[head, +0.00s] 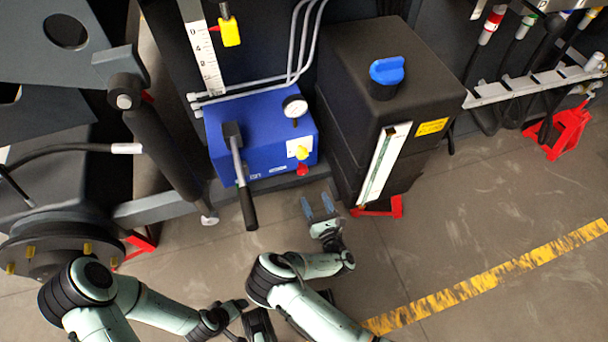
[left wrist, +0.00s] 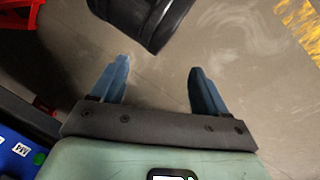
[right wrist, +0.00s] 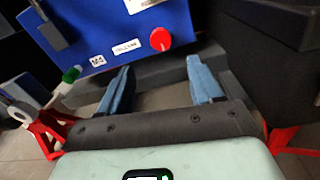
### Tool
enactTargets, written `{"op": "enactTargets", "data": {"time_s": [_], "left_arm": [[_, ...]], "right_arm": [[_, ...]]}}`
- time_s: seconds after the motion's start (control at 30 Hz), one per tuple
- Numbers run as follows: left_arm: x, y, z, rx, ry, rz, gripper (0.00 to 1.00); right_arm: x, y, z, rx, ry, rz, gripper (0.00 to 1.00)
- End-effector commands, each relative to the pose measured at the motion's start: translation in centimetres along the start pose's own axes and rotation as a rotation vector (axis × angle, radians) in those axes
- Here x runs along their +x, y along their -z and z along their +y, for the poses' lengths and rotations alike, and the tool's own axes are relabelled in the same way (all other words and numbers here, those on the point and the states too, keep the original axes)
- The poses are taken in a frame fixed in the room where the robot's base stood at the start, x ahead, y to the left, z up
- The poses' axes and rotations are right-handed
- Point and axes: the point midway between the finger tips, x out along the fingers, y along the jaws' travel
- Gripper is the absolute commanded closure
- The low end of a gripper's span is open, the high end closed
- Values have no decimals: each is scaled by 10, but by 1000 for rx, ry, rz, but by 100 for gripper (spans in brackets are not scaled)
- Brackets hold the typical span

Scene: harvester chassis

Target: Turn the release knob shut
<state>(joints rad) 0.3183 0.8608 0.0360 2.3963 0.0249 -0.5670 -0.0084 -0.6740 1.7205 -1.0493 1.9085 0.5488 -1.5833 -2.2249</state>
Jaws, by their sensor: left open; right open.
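The red release knob (head: 302,170) sits low on the front of the blue pump unit (head: 262,172), near its right corner. In the right wrist view the round red knob (right wrist: 160,39) is beside a small white label and above the fingertips. My right gripper (head: 317,204) is open and empty, in front of and below the knob, apart from it. Its two blue fingers (right wrist: 159,66) show spread in the right wrist view. My left gripper (left wrist: 160,67) is open and empty over the floor; its fingers are not clear in the head view.
A black pump lever (head: 245,195) sticks out left of the knob. A gauge (head: 295,106) tops the unit. A black tank (head: 345,120) with a blue cap (head: 387,70) stands to the right. Red stands (head: 560,130) sit on the floor. Floor at front right is clear.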

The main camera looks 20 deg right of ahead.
Motion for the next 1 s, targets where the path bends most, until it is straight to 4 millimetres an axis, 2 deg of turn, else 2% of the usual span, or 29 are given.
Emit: {"op": "enactTargets", "data": {"time_s": [0.3, 0.5, 0.7, 1.0], "left_arm": [[19, 24, -7, -6, 6, 70, 25], [31, 14, -18, -17, 24, 39, 25], [36, 5, -26, -25, 38, 9, 25], [36, 3, -27, -26, 40, 4, 25]], "right_arm": [[67, 1, -2, 5, 3, -1, 35], [100, 2, -2, 4, 4, 1, 35], [116, 1, -2, 5, 5, 4, 35], [118, 0, -2, 4, 5, 4, 35]]}}
